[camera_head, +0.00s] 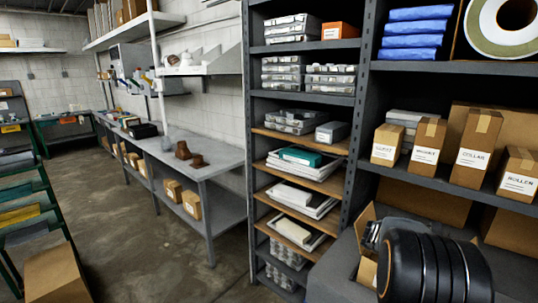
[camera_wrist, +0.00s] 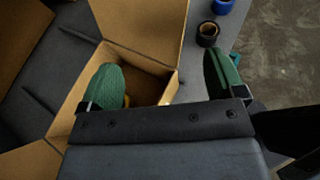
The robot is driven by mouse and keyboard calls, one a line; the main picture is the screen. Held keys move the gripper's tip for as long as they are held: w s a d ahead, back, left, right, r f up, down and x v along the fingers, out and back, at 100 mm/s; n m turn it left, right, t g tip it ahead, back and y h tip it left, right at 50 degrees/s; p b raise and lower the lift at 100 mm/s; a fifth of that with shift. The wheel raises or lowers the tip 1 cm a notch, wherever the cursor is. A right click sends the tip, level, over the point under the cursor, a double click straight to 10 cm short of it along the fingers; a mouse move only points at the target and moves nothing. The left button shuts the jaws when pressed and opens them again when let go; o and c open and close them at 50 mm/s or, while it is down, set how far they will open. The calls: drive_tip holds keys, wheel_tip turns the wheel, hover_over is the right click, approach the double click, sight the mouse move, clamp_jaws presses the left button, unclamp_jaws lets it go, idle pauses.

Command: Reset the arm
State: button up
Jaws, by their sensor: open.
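My gripper (camera_wrist: 164,70) is open in the wrist view, with two green finger pads set wide apart and nothing seen between them but the space below. The left finger shows over an open cardboard box (camera_wrist: 142,37), and the right finger shows to the right of that box. A small yellow bit is visible inside the box; the rest of its inside is dark or hidden by my gripper. In the head view my black arm covers the lower right, and part of the open box (camera_head: 367,268) shows beside it. My fingers cannot be made out there.
A dark tape roll (camera_wrist: 208,34) and a blue roll (camera_wrist: 222,6) lie right of the box. A grey shelf rack (camera_head: 352,120) with labelled cartons (camera_head: 426,141) stands close behind my arm. A workbench (camera_head: 199,164) runs along the wall; the floor (camera_head: 145,235) is open left of the rack.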

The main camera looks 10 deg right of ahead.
drive_tip(key=s+a+f+m+t+y, duration=0.1)
drive_tip(key=a+f+m+y, duration=0.2)
drive_tip(key=a+m, duration=0.25)
drive_tip(key=s+a+f+m+t+y, duration=0.1)
drive_tip(key=s+a+f+m+y, duration=0.15)
drive_tip(key=a+m, duration=0.35)
drive_tip(key=a+r+m+t+y, duration=0.1)
drive_tip(key=a+r+t+y, duration=0.2)
drive_tip(key=a, duration=1)
drive_tip(key=a+r+m+t+y, duration=0.1)
drive_tip(key=a+r+t+y, duration=0.3)
drive_tip(key=a, duration=0.8)
drive_tip(key=shift+s+a+t, duration=0.35)
drive_tip(key=shift+a+t, duration=0.05)
drive_tip(key=shift+c, duration=0.2)
